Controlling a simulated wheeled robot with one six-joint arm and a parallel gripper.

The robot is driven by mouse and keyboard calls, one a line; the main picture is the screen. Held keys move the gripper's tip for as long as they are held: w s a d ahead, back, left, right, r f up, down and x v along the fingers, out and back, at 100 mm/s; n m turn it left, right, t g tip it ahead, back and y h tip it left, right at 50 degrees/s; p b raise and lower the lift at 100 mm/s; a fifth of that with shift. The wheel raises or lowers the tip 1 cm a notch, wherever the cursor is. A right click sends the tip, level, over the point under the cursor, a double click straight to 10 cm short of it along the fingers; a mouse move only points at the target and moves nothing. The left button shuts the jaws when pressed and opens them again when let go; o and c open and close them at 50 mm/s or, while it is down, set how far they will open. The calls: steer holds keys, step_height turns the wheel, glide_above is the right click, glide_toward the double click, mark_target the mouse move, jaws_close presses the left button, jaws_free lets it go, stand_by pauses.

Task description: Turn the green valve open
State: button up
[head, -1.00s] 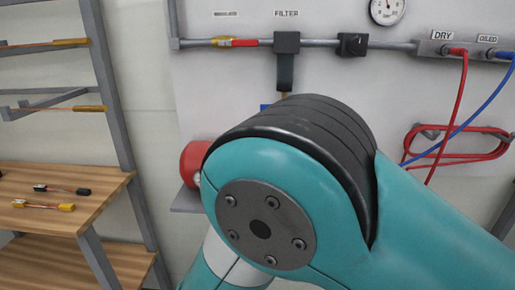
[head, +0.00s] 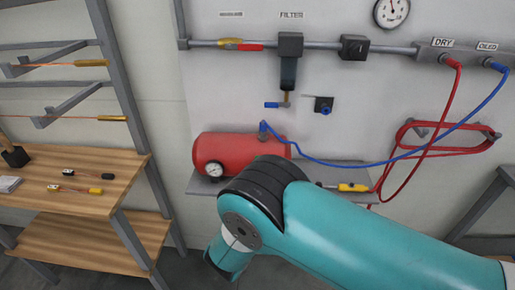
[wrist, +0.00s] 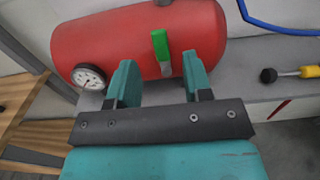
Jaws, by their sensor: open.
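The green valve (wrist: 161,46) shows in the wrist view as a narrow green lever on the front of the red tank (wrist: 120,45). Its lower end looks pale. My gripper (wrist: 158,68) is open below it in that picture, with one teal finger to the left of the lever and one to the right. I see no contact; the depth between fingers and lever is hard to judge. In the head view the red tank (head: 225,148) sits on a grey shelf, and my arm hides the valve and the gripper.
A dial gauge (wrist: 88,77) is on the tank's left end. A blue hose (head: 350,164) runs from the tank top to the pipe outlets. A yellow-handled tool (head: 352,188) lies on the shelf (head: 205,187) at right. A wooden bench (head: 95,200) stands at left.

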steer(key=w, duration=0.5)
steer(key=shift+w+p, duration=0.35)
jaws_close()
